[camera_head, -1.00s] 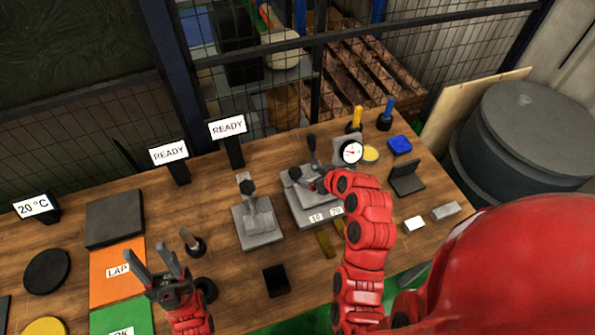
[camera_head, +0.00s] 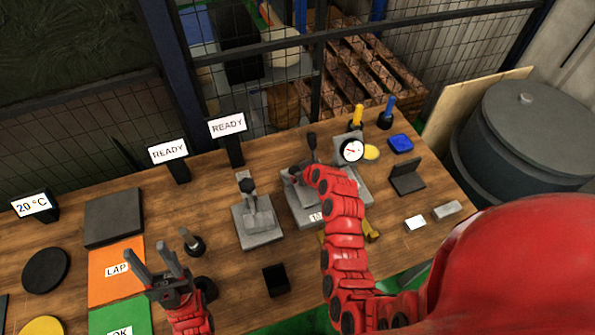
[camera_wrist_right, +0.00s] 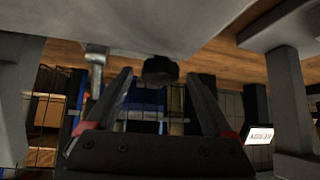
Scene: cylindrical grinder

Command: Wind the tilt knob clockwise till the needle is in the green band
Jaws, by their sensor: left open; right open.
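The grey fixture (camera_head: 299,211) stands on the bench, with a round white dial (camera_head: 352,150) at its back right. The dial has a red needle; its green band is too small to make out. My right gripper (camera_head: 297,173) is over the fixture's left part, its fingers mostly hidden by my arm. In the right wrist view my right gripper (camera_wrist_right: 159,78) is open, and a dark round knob (camera_wrist_right: 160,70) on a grey body shows between its fingertips, with gaps on both sides. I cannot tell whether this is the tilt knob. My left gripper (camera_head: 153,252) is open and empty above the bench.
A second grey fixture with a lever (camera_head: 257,222) stands left of the first. A black lever (camera_head: 311,145) rises behind my right gripper. A black open box (camera_head: 276,280) and a black stand (camera_head: 407,177) are nearby. Bare wood lies at the front.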

